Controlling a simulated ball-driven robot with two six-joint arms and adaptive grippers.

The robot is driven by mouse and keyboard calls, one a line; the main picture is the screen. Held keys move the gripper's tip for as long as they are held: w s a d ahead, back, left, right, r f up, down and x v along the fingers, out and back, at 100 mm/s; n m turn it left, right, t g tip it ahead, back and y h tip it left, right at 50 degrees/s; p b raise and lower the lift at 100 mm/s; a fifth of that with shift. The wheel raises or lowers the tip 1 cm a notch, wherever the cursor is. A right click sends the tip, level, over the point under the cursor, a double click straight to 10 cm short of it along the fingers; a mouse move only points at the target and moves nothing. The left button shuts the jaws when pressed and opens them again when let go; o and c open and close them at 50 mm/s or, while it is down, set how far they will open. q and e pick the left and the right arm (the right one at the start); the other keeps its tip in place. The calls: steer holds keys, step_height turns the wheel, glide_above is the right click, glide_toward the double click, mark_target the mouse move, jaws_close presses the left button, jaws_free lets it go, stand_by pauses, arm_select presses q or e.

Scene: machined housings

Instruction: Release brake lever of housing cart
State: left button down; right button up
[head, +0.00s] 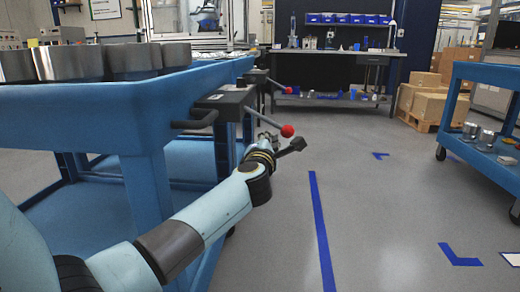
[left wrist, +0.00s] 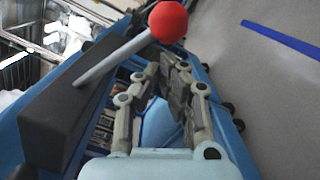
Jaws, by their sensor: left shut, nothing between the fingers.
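The blue housing cart (head: 110,105) stands at the left with large metal housings (head: 75,62) on top. From a dark block (head: 222,102) at its end a thin lever with a red ball knob (head: 287,130) slopes down to the right. In the left wrist view the red knob (left wrist: 168,22) and its grey rod (left wrist: 118,57) cross the top, close to my fingers. My left gripper (head: 267,138) is just beside the lever, partly hidden in the head view. Its fingers (left wrist: 172,68) are shut and empty; contact with the rod cannot be told. My right gripper is out of view.
A second red-knobbed lever (head: 288,90) sits farther back. Another blue cart (head: 485,75) stands at the right. A workbench (head: 330,52) with blue bins and cardboard boxes (head: 428,105) are behind. The grey floor between the carts, with blue tape (head: 322,230), is clear.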

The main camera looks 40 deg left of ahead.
arm_select(q)
steer(key=shift+d+r, duration=0.1)
steer(key=shift+d, duration=0.05)
stand_by(0.3)
steer(key=shift+w+d+r+n, duration=0.15)
steer(key=shift+w+r+n, duration=0.1)
steer(key=shift+n, duration=0.15)
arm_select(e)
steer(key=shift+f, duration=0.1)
